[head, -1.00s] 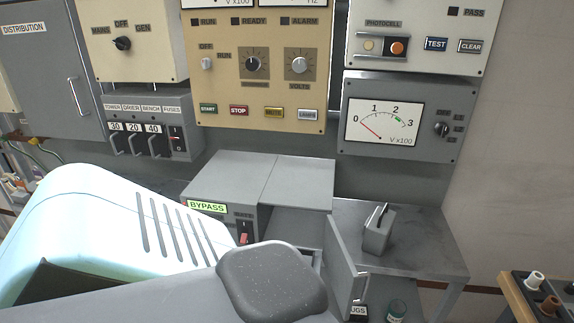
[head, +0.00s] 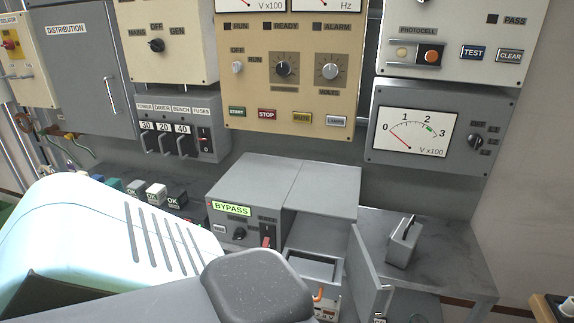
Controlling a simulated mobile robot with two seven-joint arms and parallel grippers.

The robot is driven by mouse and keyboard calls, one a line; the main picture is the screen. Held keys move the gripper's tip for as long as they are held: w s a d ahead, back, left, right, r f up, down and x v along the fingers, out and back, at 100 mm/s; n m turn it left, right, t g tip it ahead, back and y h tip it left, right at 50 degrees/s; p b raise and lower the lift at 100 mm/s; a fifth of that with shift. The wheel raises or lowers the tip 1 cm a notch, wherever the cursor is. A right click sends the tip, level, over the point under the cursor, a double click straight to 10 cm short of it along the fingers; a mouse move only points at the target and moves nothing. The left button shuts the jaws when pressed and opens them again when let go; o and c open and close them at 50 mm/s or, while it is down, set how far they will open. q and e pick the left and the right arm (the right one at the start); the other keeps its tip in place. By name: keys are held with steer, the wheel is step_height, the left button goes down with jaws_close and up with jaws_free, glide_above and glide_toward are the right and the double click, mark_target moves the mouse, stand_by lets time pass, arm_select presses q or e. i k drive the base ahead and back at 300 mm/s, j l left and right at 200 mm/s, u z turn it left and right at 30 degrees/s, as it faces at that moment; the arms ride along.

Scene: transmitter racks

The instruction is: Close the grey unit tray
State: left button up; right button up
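The grey unit (head: 328,190) stands on the bench below the panels. Its left part carries a green BYPASS label (head: 232,209) and a red switch. In its right part, below the top cover, a grey tray-like part (head: 314,265) shows with a pale top surface. It seems to stick out toward me, but how far I cannot tell. A grey hinged door (head: 369,272) stands open to its right. My arm covers the lower left of the view and hides part of the unit's front. Neither gripper is in view.
A small grey block with a slot (head: 403,242) stands on the bench right of the open door. Below the tray are small parts with an orange piece (head: 318,294). Several dark and white blocks marked OK (head: 157,194) stand left of the unit. The meter panel (head: 440,136) hangs above.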

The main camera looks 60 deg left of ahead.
mark_target(322, 274)
steer(key=u, duration=1.45)
steer(key=i+l+u, duration=0.1)
steer(key=u, duration=0.3)
steer(key=i+l, duration=0.2)
steer(key=i, duration=0.15)
